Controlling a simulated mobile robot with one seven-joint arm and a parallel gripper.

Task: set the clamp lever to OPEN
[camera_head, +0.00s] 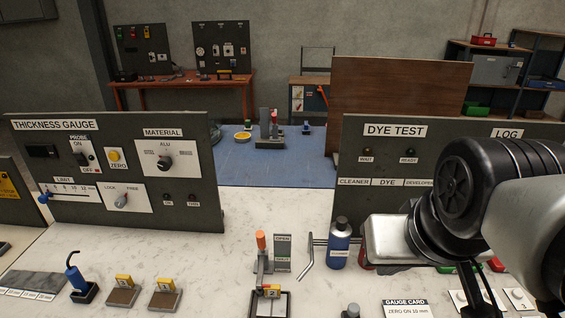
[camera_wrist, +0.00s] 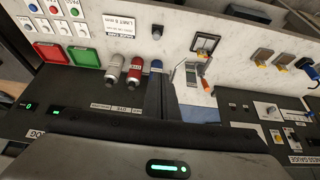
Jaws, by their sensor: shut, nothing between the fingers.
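The clamp lever (camera_head: 261,243) has an orange grip on a grey stem and stands roughly upright over a dark-framed base with a yellow tag marked 2. A grey sign (camera_head: 282,252) beside it reads OPEN at its top; its lower text is too small to read. The orange grip also shows in the wrist view (camera_wrist: 206,89), right of my fingers. My gripper (camera_wrist: 157,78) is shut and empty, its dark fingers pointing away from the wrist camera. It is apart from the lever, to its right in the head view, near a blue bottle (camera_head: 339,246).
Red (camera_wrist: 135,70) and grey (camera_wrist: 115,68) bottles are left of my fingers. Yellow-tagged blocks (camera_head: 124,291) are left of the lever. The thickness gauge panel (camera_head: 90,210) stands behind. The pale bench left of the lever has clear room.

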